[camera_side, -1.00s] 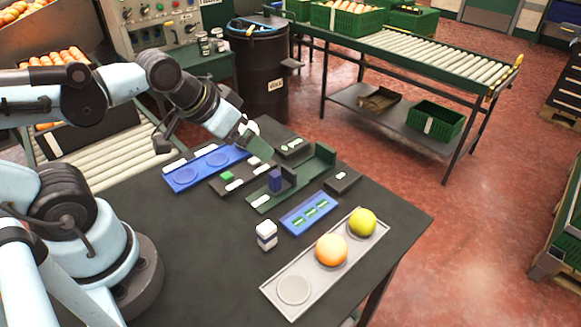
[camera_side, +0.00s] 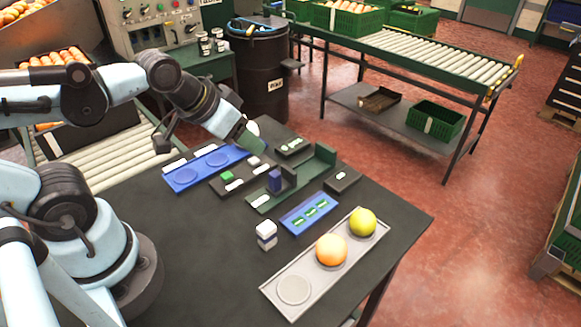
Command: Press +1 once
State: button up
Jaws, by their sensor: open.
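My gripper (camera_side: 252,143) hangs above the far part of the dark table, with a green fingertip showing. It is open and I see nothing held in it. No +1 marking is readable at this size. Below and left of the gripper lies a dark panel (camera_side: 240,180) with a green block (camera_side: 227,176) and white labels. Another small dark panel (camera_side: 349,184) with one white piece lies further right. The gripper appears apart from these panels.
A blue tray (camera_side: 184,183) with round recesses lies left. A blue rack (camera_side: 293,225), a white box (camera_side: 266,232) and a grey tray (camera_side: 319,284) with an orange (camera_side: 331,250) and a yellow-green fruit (camera_side: 362,222) are nearer.

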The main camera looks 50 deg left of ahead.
grip_shut()
dwell(1.2)
